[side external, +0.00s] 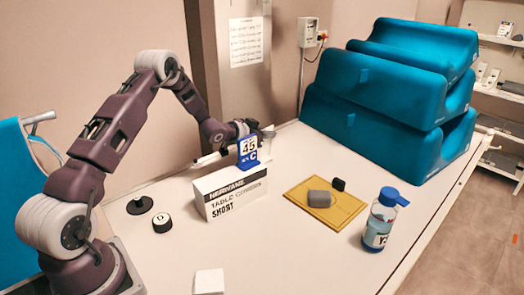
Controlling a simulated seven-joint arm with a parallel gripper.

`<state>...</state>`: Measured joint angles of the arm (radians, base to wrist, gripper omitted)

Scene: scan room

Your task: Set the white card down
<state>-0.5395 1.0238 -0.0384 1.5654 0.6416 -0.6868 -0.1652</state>
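A white card (249,147) printed with "45" and a "C" on a blue lower part is upright just above or at the top of a white box (232,196). I cannot tell whether it touches the box. My gripper (254,129) is right behind the card, at the end of my outstretched arm. The card hides part of the fingers, so I cannot tell whether they are closed on it. A slim white piece (208,159) shows left of the card, partly behind the box.
A yellow board (298,205) holds a grey block (319,198) and a small black block (338,185). A blue-capped bottle (379,222) stands to its right. A black knob (139,205), a "D" cylinder (162,222) and a white block (209,281) stand left and front. Teal cushions (385,85) fill the back.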

